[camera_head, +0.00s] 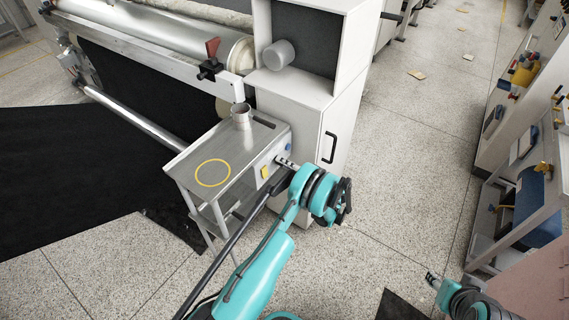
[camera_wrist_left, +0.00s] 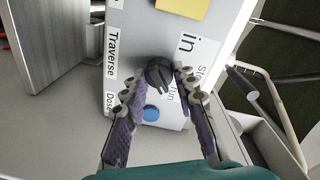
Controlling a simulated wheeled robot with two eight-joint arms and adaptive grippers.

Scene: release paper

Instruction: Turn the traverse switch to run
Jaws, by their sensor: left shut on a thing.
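The traverse switch is a black rotary knob (camera_wrist_left: 159,74) on the light grey control panel (camera_wrist_left: 130,50) in the left wrist view. Printed words near it read "Traverse", "in", "stop" and "run". My left gripper (camera_wrist_left: 156,79) is shut on the knob, with a finger on each side. In the head view my left gripper (camera_head: 284,162) is at the front face of the small metal stand, and its fingers hide the knob. My right gripper (camera_head: 432,279) is at the lower right of the head view, away from the panel, too small to tell its jaws.
A blue button (camera_wrist_left: 151,113) and a yellow part (camera_wrist_left: 184,7) are beside the knob on the panel. A metal cup (camera_head: 241,113) stands on the stand top (camera_head: 205,150), which has a yellow ring. A white cabinet (camera_head: 300,125) stands behind; the floor to the right is open.

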